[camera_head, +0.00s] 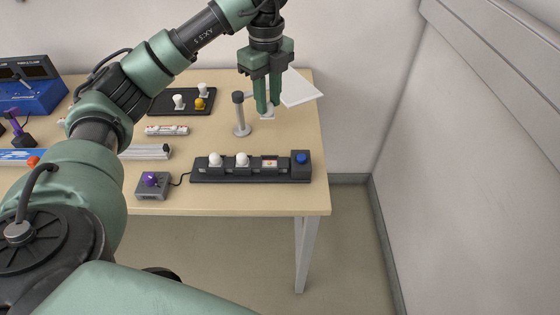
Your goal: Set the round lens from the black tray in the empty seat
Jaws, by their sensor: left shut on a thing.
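My left gripper (267,106) points straight down over the back right of the table. It is shut on a small whitish piece, apparently the round lens (267,115), mostly hidden between and below the fingertips; its shape is hard to make out. The black tray (160,104) lies at the back, left of the gripper, with white and yellow knobbed pieces on it. A long black frame (230,177) lies near the front edge. It carries two white round pieces, a seat with a small orange spot (270,163) and a blue round piece (301,157) at its right end. My right gripper is not in view.
A grey post with a dark top (241,115) stands just left of the gripper. A grey box with a purple knob (152,182) is wired to the frame. White sheets (300,88) lie behind the gripper. The wood right of the post is mostly clear.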

